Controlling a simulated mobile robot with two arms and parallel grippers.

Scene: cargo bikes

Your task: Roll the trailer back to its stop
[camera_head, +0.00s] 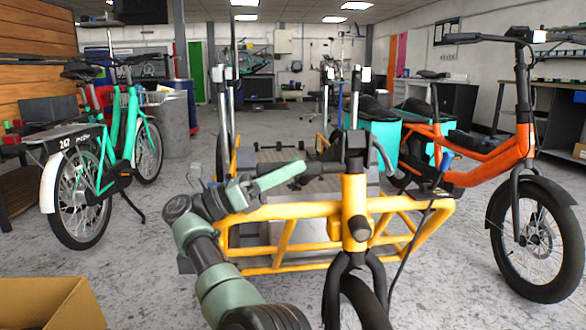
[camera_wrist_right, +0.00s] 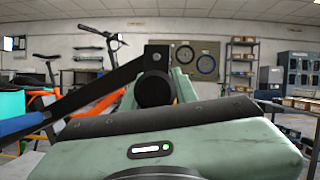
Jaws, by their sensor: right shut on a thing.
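The thing I take for the trailer is a low yellow tube frame (camera_head: 290,212) with a grey deck, in the middle of the head view. A yellow upright post with a black clamp and a fork with a wheel stands at its near end. My right gripper (camera_head: 300,168) reaches in from the bottom, beside the black clamp, and is shut on a dark part of the trailer. The exact part held is hidden. In the right wrist view, a black bar with a blue grip (camera_wrist_right: 22,124) runs to the pale green jaws (camera_wrist_right: 158,85). My left gripper is out of view. I cannot make out the stop.
A teal bike (camera_head: 118,165) stands at the left and an orange cargo bike (camera_head: 490,155) close on the right. A cardboard box (camera_head: 50,303) is at the bottom left. A grey bin (camera_head: 172,128) stands farther back. Grey floor is clear between the teal bike and trailer.

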